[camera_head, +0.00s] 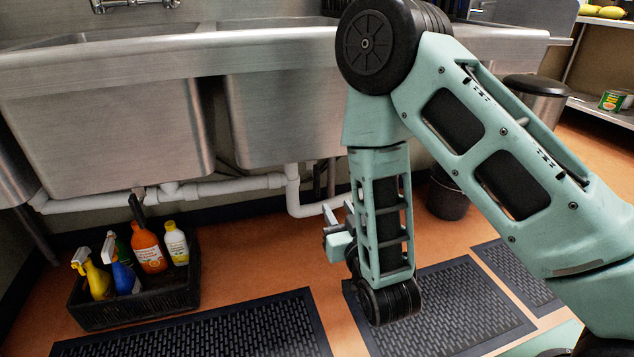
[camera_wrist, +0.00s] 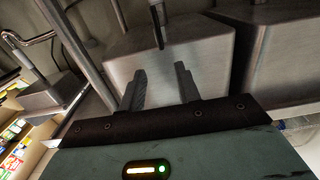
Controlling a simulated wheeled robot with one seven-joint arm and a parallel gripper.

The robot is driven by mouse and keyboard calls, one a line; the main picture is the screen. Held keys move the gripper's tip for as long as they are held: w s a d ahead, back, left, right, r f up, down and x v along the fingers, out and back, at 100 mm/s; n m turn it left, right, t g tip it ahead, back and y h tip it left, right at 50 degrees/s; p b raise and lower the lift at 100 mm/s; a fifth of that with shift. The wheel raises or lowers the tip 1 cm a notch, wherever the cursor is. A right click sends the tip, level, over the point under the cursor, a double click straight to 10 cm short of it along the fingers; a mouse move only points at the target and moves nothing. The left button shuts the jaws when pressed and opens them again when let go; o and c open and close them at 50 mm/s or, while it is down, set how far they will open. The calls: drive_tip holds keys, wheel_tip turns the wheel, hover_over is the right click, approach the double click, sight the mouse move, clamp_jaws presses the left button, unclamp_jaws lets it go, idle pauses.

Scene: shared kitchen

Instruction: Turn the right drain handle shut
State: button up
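Two drain handles show under the steel sink in the head view. The left drain handle (camera_head: 137,209) is dark and hangs above the crate. The right drain handle (camera_head: 331,178) is a dark upright lever beside the white pipe, close to my arm, which hides part of that area. In the wrist view, a dark lever (camera_wrist: 157,26) shows ahead of and between my fingertips, apart from them. My gripper (camera_head: 328,218) is low under the sink front, below the right handle. In the wrist view my gripper (camera_wrist: 162,82) has its two fingers apart, with nothing between them.
White drain pipes (camera_head: 230,186) run under the sink basins (camera_head: 285,118). A black crate (camera_head: 140,307) with several cleaning bottles stands on the floor at left. Black mats (camera_head: 215,330) cover the floor. A dark bucket (camera_head: 446,201) and a lidded bin (camera_head: 538,100) stand behind my arm.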

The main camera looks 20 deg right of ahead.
drive_tip(key=b, duration=0.7)
approach(319, 176)
drive_tip(key=w+b, duration=0.2)
drive_tip(key=w, duration=0.9)
drive_tip(key=shift+w, duration=0.15)
clamp_jaws()
